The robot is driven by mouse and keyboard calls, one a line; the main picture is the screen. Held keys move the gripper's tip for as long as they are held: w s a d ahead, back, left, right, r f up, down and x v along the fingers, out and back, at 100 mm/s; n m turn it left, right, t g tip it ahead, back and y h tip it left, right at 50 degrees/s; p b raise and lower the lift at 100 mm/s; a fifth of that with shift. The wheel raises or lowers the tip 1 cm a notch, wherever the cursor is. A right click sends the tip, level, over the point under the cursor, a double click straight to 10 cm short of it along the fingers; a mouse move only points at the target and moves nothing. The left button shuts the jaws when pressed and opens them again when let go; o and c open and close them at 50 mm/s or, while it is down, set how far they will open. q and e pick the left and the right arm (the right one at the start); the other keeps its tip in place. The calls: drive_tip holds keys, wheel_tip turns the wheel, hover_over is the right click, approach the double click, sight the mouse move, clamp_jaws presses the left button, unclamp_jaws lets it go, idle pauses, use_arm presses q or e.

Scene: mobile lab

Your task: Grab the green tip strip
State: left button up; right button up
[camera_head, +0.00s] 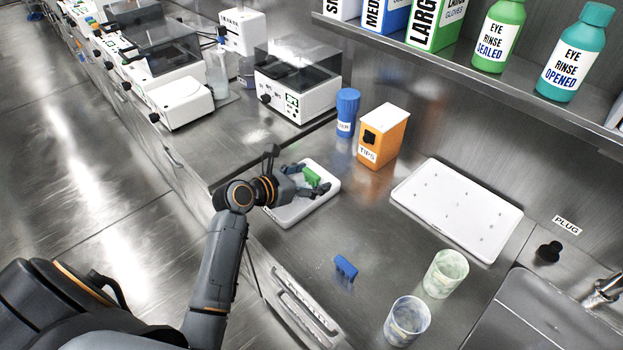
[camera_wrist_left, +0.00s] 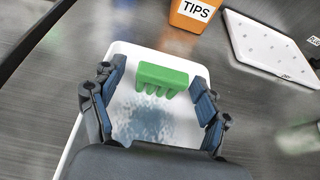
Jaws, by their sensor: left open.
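The green tip strip (camera_head: 311,176) lies on a small white tray (camera_head: 327,191) on the steel counter. In the left wrist view the green tip strip (camera_wrist_left: 161,77) is between the open fingers, towards the far end of the white tray (camera_wrist_left: 123,50), with its tips pointing towards me. My left gripper (camera_head: 307,184) is over the tray, its fingers spread to either side of the strip. In the wrist view my left gripper (camera_wrist_left: 158,100) shows a gap between each finger and the strip. My right gripper is not in view.
An orange TIPS box (camera_head: 382,137) and a blue bottle (camera_head: 347,112) stand behind the tray. A blue tip strip (camera_head: 345,268) lies nearer, beside two cups (camera_head: 446,273) (camera_head: 407,321). A white perforated board (camera_head: 457,207) is at right. Lab machines (camera_head: 297,82) stand further back.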

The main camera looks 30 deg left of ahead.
use_arm(q)
drive_tip(key=c, duration=1)
